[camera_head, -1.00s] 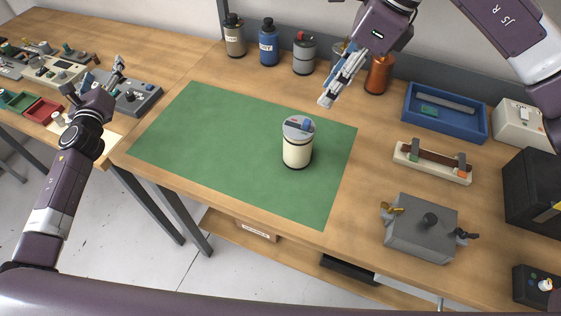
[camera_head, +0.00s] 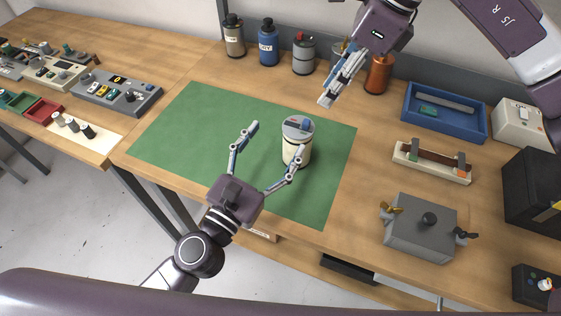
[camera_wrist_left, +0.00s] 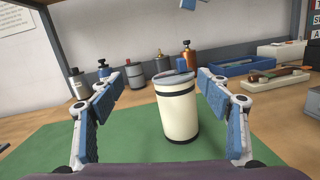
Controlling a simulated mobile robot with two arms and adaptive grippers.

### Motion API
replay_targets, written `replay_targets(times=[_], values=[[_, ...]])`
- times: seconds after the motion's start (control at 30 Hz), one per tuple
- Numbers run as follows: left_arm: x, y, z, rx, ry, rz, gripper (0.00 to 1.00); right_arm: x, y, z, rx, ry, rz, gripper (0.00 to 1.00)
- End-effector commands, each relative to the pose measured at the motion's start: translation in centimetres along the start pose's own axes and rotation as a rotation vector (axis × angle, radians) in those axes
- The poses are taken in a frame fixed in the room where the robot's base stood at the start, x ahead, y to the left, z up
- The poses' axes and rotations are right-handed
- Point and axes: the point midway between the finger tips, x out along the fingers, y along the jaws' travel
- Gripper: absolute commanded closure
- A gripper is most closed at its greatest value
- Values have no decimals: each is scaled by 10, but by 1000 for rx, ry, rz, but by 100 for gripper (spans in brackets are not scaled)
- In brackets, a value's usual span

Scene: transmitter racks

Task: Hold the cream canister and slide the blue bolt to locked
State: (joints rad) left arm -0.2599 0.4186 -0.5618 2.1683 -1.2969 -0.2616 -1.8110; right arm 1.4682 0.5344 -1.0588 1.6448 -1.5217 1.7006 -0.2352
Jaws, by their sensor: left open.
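The cream canister (camera_head: 297,153) stands upright on the green mat (camera_head: 190,130), with dark bands and a grey lid carrying a small blue bolt (camera_head: 306,124). It also shows in the left wrist view (camera_wrist_left: 177,112), ahead and between the fingers, nearer the right one. My left gripper (camera_head: 276,142) is wide open and empty over the mat; its right finger overlaps the canister in the head view, and I cannot tell whether they touch. My right gripper (camera_head: 327,101) hangs above the table behind the canister, its fingers close together. Whether they are shut is unclear.
Labelled canisters, among them a blue one (camera_head: 269,46) and a copper one (camera_head: 378,76), line the back. A blue tray (camera_head: 445,133), a cream fixture (camera_head: 432,178) and a grey box (camera_head: 420,245) stand to the right. The mat's left part is clear.

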Motion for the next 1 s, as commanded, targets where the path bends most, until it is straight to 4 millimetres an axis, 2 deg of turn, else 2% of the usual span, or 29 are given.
replay_targets(times=[0.03, 0.1, 0.23, 0.37, 0.8, 1.0], values=[[-2, -7, -17, -36, 36, -13, 30, 0, 0, 0, 0, 0, 0, 71], [-6, -15, -34, -78, 72, -30, 30, 0, 0, 0, 0, 0, 0, 71], [-8, -23, -51, -122, 109, -47, 30, 0, 0, 0, 0, 0, 0, 71], [-2, -25, -56, -134, 116, -51, 30, 0, 0, 0, 0, 0, 0, 71], [54, -28, -62, -132, 116, -50, 30, 0, 0, 0, 0, 0, 0, 71], [67, -29, -64, -133, 117, -50, 30, 0, 0, 0, 0, 0, 0, 71]])
